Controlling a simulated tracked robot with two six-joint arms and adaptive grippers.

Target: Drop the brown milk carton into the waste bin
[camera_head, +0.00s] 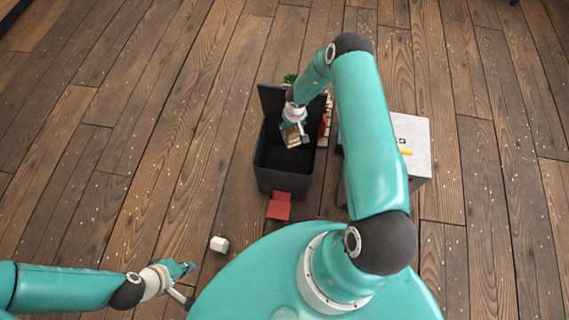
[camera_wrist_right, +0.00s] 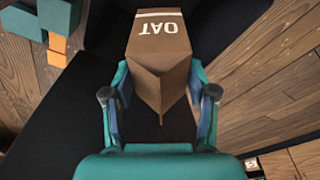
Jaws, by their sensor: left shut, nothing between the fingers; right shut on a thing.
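The brown milk carton (camera_wrist_right: 160,62), marked "OAT", is between the fingers of my right gripper (camera_wrist_right: 160,100) in the right wrist view. In the head view the carton (camera_head: 293,138) hangs from my right gripper (camera_head: 296,126) over the opening of the dark waste bin (camera_head: 280,181). The bin has a raised lid at its back and a red pedal at its front. The bin's black inside fills much of the background in the wrist view. My left gripper (camera_head: 184,279) is shut and empty, low at the left, away from the bin.
A grey-white table (camera_head: 416,160) with a yellow item stands right of the bin, partly behind my right arm. A small white object (camera_head: 219,244) lies on the wooden floor. The floor at the left is mostly clear.

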